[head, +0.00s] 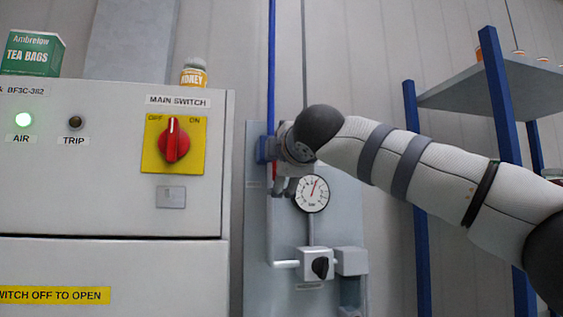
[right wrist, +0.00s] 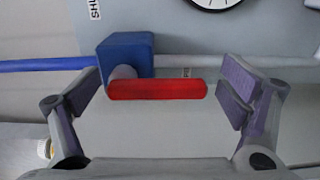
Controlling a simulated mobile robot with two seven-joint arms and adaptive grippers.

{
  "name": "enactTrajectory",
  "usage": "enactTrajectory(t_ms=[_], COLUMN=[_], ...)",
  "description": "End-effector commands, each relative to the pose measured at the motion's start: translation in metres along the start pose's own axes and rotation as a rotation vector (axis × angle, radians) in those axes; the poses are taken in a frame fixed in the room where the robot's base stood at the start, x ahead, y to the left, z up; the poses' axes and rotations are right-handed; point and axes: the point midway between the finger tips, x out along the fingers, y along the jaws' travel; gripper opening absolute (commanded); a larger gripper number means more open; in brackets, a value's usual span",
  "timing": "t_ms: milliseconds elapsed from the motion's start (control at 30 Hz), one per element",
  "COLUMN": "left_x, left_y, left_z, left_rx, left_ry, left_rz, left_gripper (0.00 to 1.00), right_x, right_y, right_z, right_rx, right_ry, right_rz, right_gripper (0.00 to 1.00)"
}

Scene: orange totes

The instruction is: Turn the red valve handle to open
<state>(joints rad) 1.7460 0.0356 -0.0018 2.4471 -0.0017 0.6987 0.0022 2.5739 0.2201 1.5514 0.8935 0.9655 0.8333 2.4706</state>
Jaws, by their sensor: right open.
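The red valve handle (right wrist: 156,89) is a bar joined by a short stem to a blue valve body (right wrist: 126,52). In the right wrist view it lies parallel to the pipe, pointing along its pale side. My right gripper (right wrist: 161,92) is open, with one finger pad beyond each end of the handle and gaps between; it holds nothing. In the head view my right gripper (head: 285,186) is at the valve body (head: 264,149), and my wrist hides most of the handle, leaving only a red sliver (head: 275,171). My left gripper is not in view.
A pressure gauge (head: 311,194) sits just below my right wrist, with a small black knob (head: 320,266) lower down. A grey cabinet with a red main switch (head: 173,140) stands left. A blue-posted shelf (head: 412,150) stands right, near my arm.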

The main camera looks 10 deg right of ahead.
Motion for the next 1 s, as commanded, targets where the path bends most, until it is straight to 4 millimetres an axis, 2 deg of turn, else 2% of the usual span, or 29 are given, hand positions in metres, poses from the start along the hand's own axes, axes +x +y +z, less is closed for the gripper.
enactTrajectory(t_ms=[167, 400, 533, 700, 1000], left_x=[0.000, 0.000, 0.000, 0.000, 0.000], left_y=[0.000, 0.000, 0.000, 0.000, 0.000], left_z=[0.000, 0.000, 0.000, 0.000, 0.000], left_rx=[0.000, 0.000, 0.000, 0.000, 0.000], left_ry=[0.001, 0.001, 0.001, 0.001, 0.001], left_rz=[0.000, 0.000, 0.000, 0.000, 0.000], left_gripper=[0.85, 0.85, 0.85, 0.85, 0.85], right_x=[-0.024, -0.085, -0.108, -0.119, -0.119], right_y=[0.002, 0.001, 0.000, -0.001, -0.001], right_z=[0.001, 0.001, 0.000, 0.000, 0.000], right_rx=[-0.003, 0.000, 0.001, 0.001, 0.001], right_ry=[0.002, 0.001, 0.001, -0.001, 0.000], right_rz=[0.003, 0.003, 0.000, -0.002, -0.002], right_gripper=[0.91, 0.91, 0.91, 0.91, 0.91])
